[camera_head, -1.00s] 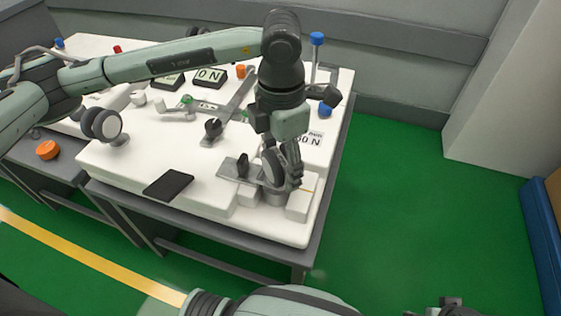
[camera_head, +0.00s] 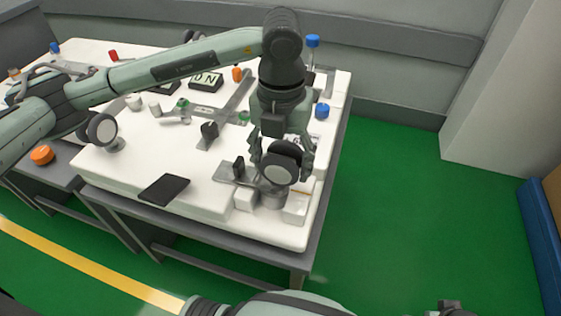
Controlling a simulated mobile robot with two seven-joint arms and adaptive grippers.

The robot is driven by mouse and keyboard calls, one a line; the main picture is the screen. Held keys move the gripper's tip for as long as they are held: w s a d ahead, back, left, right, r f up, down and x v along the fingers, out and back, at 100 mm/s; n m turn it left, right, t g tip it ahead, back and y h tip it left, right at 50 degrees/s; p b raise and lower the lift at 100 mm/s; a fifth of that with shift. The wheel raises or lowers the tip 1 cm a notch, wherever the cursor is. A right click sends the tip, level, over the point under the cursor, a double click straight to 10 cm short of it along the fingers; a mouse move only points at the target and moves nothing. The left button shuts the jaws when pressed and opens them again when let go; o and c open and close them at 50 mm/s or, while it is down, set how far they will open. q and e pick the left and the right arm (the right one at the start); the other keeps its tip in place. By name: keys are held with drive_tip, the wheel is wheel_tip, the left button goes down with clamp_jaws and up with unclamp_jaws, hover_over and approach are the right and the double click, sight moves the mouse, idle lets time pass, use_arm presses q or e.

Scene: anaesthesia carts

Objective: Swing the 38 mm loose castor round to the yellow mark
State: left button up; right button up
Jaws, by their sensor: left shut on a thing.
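A castor with a dark tyre and pale hub (camera_head: 281,166) stands in a grey mount (camera_head: 271,200) near the front right corner of the white table. Its wheel face is turned towards me. My left gripper (camera_head: 281,155) comes down from above and is shut on this castor, with fingers at both sides of the wheel. A thin yellow-orange line (camera_head: 299,191) shows on the white block right of the mount; the wheel stands up and left of it. I cannot read any size marking on the castor. My right gripper is not clearly in view.
Another castor (camera_head: 102,129) stands at the table's left edge. A black pad (camera_head: 164,189) lies at the front. A grey bar with a dark knob (camera_head: 208,131), a display (camera_head: 206,80) and blue-capped parts (camera_head: 322,111) stand further back. Green floor is clear to the right.

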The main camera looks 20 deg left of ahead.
use_arm(q)
drive_tip(key=o, duration=1.5)
wheel_tip(320, 180, up, 12)
